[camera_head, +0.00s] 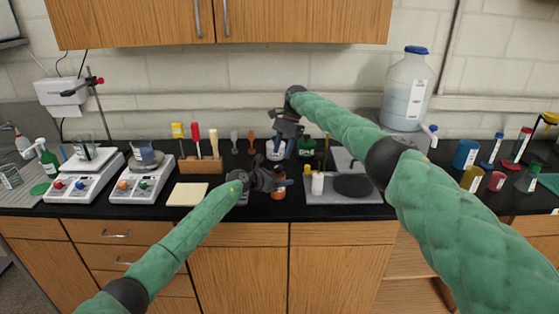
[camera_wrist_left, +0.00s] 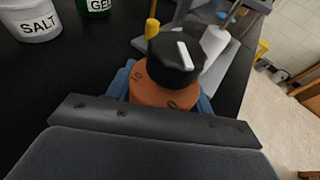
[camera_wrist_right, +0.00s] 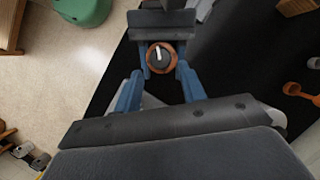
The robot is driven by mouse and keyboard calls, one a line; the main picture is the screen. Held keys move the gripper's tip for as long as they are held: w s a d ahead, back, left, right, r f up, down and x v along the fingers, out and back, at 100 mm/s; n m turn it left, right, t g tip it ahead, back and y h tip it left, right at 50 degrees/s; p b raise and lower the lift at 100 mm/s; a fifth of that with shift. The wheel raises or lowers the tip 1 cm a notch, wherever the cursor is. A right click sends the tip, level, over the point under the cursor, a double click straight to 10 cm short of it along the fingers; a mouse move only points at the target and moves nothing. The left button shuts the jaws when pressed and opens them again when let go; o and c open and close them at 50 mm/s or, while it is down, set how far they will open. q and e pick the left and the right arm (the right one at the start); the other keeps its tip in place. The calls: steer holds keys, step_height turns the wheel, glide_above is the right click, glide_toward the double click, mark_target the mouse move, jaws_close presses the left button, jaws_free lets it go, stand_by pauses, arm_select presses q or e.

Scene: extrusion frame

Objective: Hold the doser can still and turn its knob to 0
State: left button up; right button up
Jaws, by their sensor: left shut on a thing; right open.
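The doser can (camera_head: 278,190) is orange-brown and stands upright near the counter's front edge. My left gripper (camera_head: 282,185) is shut on its body, with blue fingers on both sides in the left wrist view (camera_wrist_left: 165,92). The can's black knob (camera_wrist_left: 176,58) has a white pointer line; marks that look like 10 and 0 show on the orange collar. The pointer does not clearly line up with the 0. My right gripper (camera_head: 289,150) is open above and behind the can. In the right wrist view, the knob (camera_wrist_right: 159,56) lies beyond its open fingers (camera_wrist_right: 160,88), with a gap.
A white SALT tub (camera_wrist_left: 30,18) and a green-labelled jar (camera_wrist_left: 96,6) stand behind the can. A grey plate with a black disc (camera_head: 352,186) and a small white bottle (camera_head: 317,184) are close on the right. A paper pad (camera_head: 187,194) lies on the left.

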steer(key=v, duration=0.6)
arm_select(q)
steer(key=o, duration=1.1)
steer(key=shift+o, duration=0.2)
